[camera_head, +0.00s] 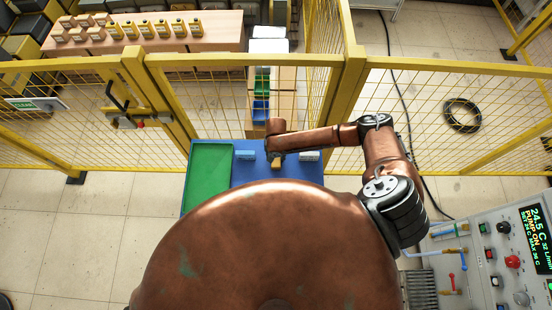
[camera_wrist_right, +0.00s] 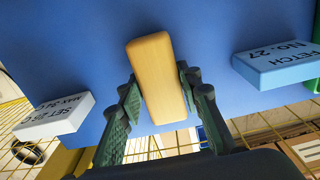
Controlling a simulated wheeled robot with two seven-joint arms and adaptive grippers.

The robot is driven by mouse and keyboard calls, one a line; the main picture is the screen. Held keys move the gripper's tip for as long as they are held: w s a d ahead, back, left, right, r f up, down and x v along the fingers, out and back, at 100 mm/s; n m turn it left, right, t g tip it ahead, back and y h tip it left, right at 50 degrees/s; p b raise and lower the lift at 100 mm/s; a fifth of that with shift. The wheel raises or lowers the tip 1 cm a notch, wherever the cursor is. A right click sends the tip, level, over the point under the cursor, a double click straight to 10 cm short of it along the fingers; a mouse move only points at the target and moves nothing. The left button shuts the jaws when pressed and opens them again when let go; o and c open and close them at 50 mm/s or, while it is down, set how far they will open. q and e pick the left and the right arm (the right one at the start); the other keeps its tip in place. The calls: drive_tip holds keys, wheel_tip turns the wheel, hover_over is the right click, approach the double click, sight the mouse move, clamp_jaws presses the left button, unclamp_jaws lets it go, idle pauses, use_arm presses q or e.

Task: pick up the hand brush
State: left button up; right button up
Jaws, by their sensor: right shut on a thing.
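The hand brush shows as a rounded wooden block (camera_wrist_right: 152,70) in the right wrist view, over the blue work surface (camera_wrist_right: 90,40). My right gripper (camera_wrist_right: 160,92) has its green-padded fingers on both sides of the wood and is shut on it. In the head view the brush (camera_head: 277,162) is a small tan piece below the right gripper (camera_head: 276,154), at the middle of the blue surface (camera_head: 275,178). No bristles show. I cannot tell whether the brush touches the surface. My left gripper is out of view.
A blue block marked FETCH No. 27 (camera_wrist_right: 280,64) and a white block marked SET 25 C (camera_wrist_right: 55,116) lie on either side of the brush. A green tray (camera_head: 208,175) is at the left. Yellow fencing (camera_head: 240,61) stands behind. A control panel (camera_head: 500,250) is at the right.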

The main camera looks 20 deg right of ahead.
sight(276, 157)
drive_tip(key=c, duration=0.4)
wheel_tip(276, 157, up, 10)
drive_tip(key=shift+r, duration=0.1)
idle(0.4)
